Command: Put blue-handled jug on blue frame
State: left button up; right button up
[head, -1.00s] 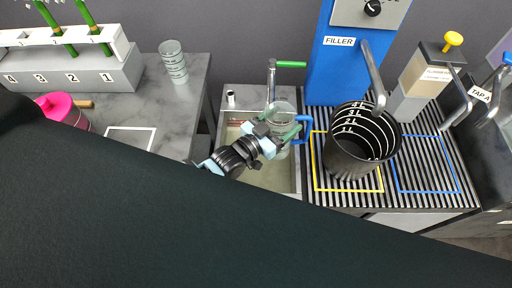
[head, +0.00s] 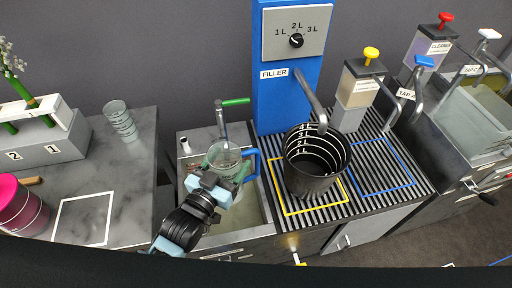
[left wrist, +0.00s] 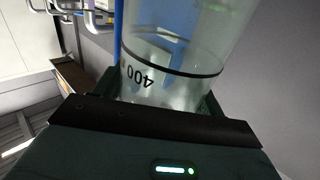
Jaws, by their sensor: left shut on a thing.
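The clear blue-handled jug (head: 226,156) is above the sink, upright or nearly so, with its blue handle (head: 256,165) facing right. My left gripper (head: 222,180) is shut on it from the near side. The left wrist view shows the jug's clear wall (left wrist: 165,75) close up between the fingers, with a black line and the mark 400. The blue frame (head: 388,191) is an empty outline on the ribbed drainer, to the right of the yellow frame and well apart from the jug. My right gripper is not in view.
A large black jug (head: 314,168) stands in the yellow frame (head: 318,208), between the held jug and the blue frame. The blue filler (head: 272,105) and its spout rise behind it. A cleaner dispenser (head: 356,92) stands behind the blue frame. The sink tap (head: 222,118) is close behind the held jug.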

pick_arm(q)
jog(key=s+a+r+n+t+y+p, duration=0.1)
jog(key=s+a+r+n+y, duration=0.3)
jog(key=s+a+r+y, duration=0.3)
jog(key=s+a+r, duration=0.1)
jog(key=a+r, duration=0.1)
jog(key=a, duration=0.3)
jog(key=shift+s+n, duration=0.3)
jog(key=shift+s, duration=0.05)
